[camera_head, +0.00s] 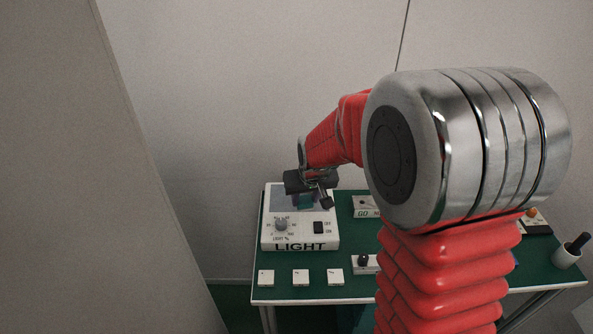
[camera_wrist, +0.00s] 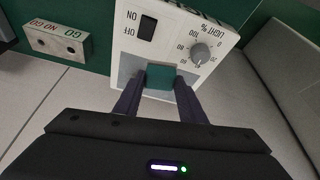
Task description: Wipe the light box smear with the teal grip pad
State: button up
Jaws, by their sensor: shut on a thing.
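The light box (camera_head: 328,243) is a white box at the left of the green table, with a dial, an ON/OFF switch and a grey panel at its far end. It also fills the upper middle of the wrist view (camera_wrist: 175,42), where the grey panel (camera_wrist: 129,66) shows around my fingers. My gripper (camera_head: 311,192) is over that panel, pointing down. In the wrist view my gripper (camera_wrist: 161,83) is shut on the teal grip pad (camera_wrist: 160,94), which sits between both dark fingers. The pad appears at or just above the panel; contact cannot be told. I cannot make out the smear.
A GO/NO GO block (camera_wrist: 57,40) lies beside the light box. Several small white blocks (camera_head: 300,277) line the table's front edge. A wall is close behind the table.

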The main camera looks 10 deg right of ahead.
jog(key=w+r+m+h, duration=0.1)
jog(key=w+m, duration=0.1)
jog(key=w, duration=0.8)
jog(key=shift+r, duration=0.4)
